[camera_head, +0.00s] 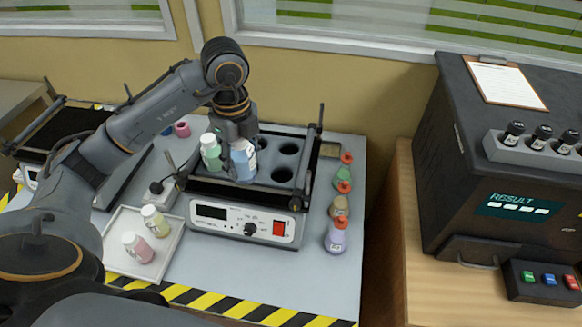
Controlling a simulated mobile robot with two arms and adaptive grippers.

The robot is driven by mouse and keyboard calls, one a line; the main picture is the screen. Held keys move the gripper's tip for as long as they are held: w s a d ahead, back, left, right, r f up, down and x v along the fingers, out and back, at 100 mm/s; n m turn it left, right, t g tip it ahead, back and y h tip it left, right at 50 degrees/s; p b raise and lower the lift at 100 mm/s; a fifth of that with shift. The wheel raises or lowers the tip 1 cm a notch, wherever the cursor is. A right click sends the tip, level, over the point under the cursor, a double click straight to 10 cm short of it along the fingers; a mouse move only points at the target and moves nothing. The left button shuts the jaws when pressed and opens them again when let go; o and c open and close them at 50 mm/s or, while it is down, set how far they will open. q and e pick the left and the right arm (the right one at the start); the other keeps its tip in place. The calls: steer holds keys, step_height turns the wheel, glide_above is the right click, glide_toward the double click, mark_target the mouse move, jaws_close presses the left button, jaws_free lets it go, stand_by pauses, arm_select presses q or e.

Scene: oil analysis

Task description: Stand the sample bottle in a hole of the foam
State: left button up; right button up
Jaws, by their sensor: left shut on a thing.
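A sample bottle with blue contents (243,161) is in my left gripper (238,140), which is shut on it. The bottle is about upright and over the dark foam (269,157) on top of the shaker (246,218). I cannot tell whether its base is inside a hole or above one. A green bottle (211,152) with a white cap is just left of it, at the foam's left part. Open holes show to the right of the blue bottle; my gripper and the bottles hide others. My right gripper is not in view.
A white tray (170,253) at the front left holds a yellow (155,221) and a pink bottle (138,247). Several red-tipped squeeze bottles (336,236) line the shaker's right side. A dark analyser (505,170) stands on a wooden cabinet at the right.

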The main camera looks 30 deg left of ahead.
arm_select(q)
steer(key=w+d+f+p, duration=0.1)
steer(key=w+f, duration=0.2)
steer(key=w+d+f+p, duration=0.1)
steer(key=w+f, duration=0.1)
steer(key=w, duration=0.2)
steer(key=w+d+f+p, duration=0.1)
steer(key=w+f, duration=0.2)
steer(key=w, duration=0.1)
steer(key=shift+d+f, duration=0.1)
steer(key=shift+f, duration=0.2)
step_height(320, 180, down, 3)
steer(key=shift+p, duration=0.95)
steer(key=shift+f, duration=0.15)
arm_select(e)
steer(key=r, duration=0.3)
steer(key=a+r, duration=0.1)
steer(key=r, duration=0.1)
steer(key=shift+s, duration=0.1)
arm_select(q)
steer(key=shift+f, duration=0.1)
steer(key=o, duration=1.3)
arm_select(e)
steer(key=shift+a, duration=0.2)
